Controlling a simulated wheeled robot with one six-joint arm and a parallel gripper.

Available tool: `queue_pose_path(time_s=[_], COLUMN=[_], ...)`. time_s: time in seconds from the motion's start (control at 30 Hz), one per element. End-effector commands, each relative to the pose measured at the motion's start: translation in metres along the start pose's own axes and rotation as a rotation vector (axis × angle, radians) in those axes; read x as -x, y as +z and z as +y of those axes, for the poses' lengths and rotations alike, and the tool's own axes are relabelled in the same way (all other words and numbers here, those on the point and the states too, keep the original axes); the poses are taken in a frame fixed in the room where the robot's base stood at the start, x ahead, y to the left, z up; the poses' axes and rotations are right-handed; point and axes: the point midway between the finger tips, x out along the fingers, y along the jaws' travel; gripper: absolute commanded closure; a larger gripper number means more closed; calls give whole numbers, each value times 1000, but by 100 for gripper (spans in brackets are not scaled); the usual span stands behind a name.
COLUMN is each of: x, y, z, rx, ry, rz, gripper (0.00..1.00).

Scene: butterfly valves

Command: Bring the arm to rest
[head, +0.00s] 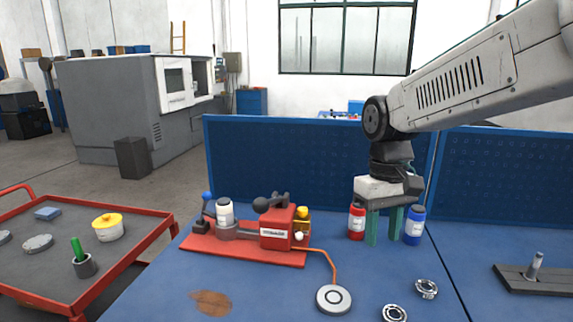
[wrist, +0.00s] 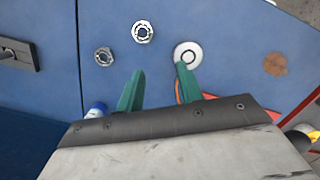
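My gripper (head: 383,240) hangs pointing down over the back part of the blue workbench (head: 265,290). Its two green fingers are apart with nothing between them. In the wrist view the open fingers (wrist: 160,74) show the bench top below and no held object. In the head view a red bottle (head: 356,222) is just left of the fingers and a blue bottle (head: 415,226) just right. Two metal ring-shaped valve parts (head: 427,289) (head: 395,313) lie on the bench in front. They also show in the wrist view (wrist: 143,32) (wrist: 104,57).
A red fixture (head: 277,229) with a white-capped container stands at left on the bench. An orange hose runs to a round disc (head: 333,299). A dark plate with a post (head: 535,270) lies at right. A blue panel (head: 300,160) rises behind. A red cart (head: 55,265) stands left.

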Motion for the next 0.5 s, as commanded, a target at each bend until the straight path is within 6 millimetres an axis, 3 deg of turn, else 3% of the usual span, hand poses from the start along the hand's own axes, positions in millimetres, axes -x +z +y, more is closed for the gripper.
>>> queue_pose_path(time_s=[0.03,0.1,0.3,0.5], x=[0,-4,-24,-42], y=[28,62,149,207], z=[3,7,10,9], rx=[-37,-86,-206,-276], ry=[-1,-2,-3,2], rz=[11,21,66,135], gripper=[63,63,63,63])
